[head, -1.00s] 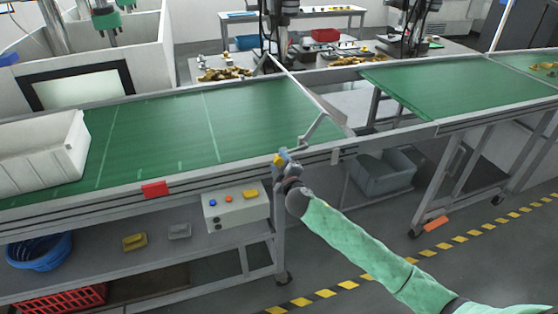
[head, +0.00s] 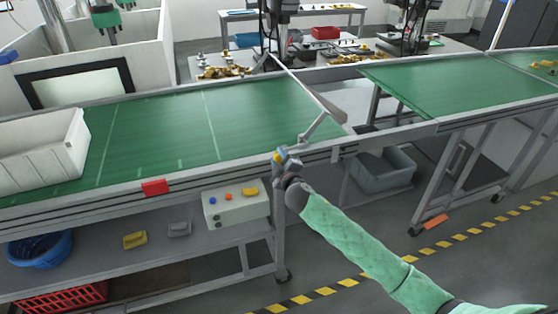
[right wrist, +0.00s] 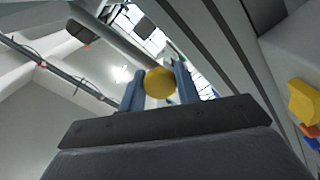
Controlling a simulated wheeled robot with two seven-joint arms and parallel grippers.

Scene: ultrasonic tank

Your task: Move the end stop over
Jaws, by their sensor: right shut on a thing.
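The end stop (head: 309,88) is a pale bar lying across the right end of the left green conveyor, next to the gap before the second conveyor. A bent grey lever (head: 315,128) comes from its near end toward my right gripper (head: 282,156) at the conveyor's front rail. In the right wrist view, a round yellow knob (right wrist: 160,83) sits between the two blue fingers of my right gripper (right wrist: 160,86), which is shut on it. How the knob joins the lever is hidden by the gripper. My left gripper is not in view.
A white bin (head: 45,150) stands on the left part of the conveyor; the belt between is clear. A red block (head: 155,187) is on the front rail. A control box (head: 236,205) is below, left of my gripper. A grey crate (head: 385,170) stands under the gap.

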